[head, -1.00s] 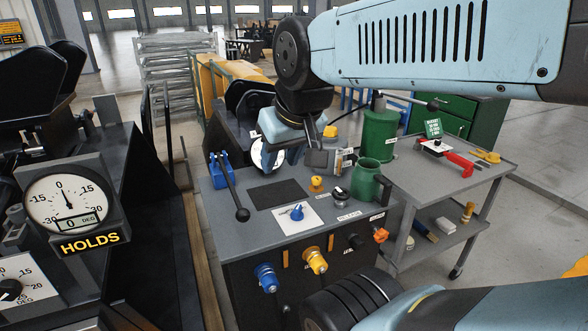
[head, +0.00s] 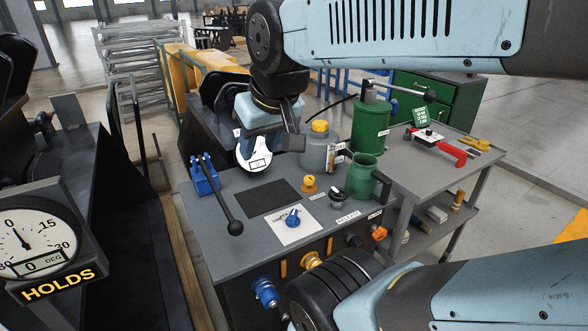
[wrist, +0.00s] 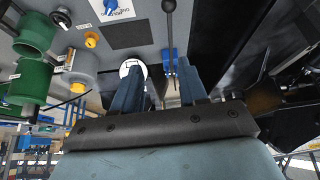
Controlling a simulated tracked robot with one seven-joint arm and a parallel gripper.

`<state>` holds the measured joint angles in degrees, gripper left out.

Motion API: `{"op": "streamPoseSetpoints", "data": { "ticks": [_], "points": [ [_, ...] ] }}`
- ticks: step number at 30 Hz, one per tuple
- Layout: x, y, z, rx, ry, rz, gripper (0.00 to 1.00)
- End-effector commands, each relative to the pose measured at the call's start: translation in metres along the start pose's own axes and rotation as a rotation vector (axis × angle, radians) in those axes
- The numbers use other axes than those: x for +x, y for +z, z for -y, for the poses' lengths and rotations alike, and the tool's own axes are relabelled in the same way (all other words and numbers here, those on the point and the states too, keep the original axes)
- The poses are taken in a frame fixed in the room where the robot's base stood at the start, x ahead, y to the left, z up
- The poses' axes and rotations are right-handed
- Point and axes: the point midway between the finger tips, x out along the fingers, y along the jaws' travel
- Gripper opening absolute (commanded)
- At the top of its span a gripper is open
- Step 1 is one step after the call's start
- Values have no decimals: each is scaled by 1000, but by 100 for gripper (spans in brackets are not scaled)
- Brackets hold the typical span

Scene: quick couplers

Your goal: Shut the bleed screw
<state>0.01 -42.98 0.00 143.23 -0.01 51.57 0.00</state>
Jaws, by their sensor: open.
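On the grey bench top a small yellow knob (head: 309,183) stands on a round base; it also shows in the wrist view (wrist: 91,40). An orange knob (head: 379,233) sticks out of the bench's front side at right. I cannot read which of them is the bleed screw. My gripper (head: 270,150) is open and empty, pointing down above the back of the bench, left of and behind the yellow knob. In the wrist view its two blue fingers (wrist: 158,78) stand apart, with nothing between them but bench top and the lever beyond. The fingers partly cover a white round dial (head: 256,158).
Near the yellow knob are a blue knob (head: 292,217) on a white plate, a black knob (head: 337,197), a green jug (head: 361,176) and a grey canister (head: 314,157). A black-balled lever (head: 219,192) leans at left. A dark mat (head: 268,198) lies flat. The HOLDS gauge (head: 38,238) reads 0.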

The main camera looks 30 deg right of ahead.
Motion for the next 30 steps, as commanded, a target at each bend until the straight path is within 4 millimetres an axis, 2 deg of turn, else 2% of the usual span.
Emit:
{"op": "streamPoseSetpoints", "data": {
  "ticks": [3,8,10,13,23,30],
  "points": [
    [0,0,0,0,0,0,43],
    [1,-4,-2,-15,7,7,58],
    [4,-11,0,-41,19,21,65],
    [12,-27,1,-106,42,51,65],
    [58,-89,-48,-417,78,205,65],
    [104,-122,-98,-636,38,315,65]
  ]
}}
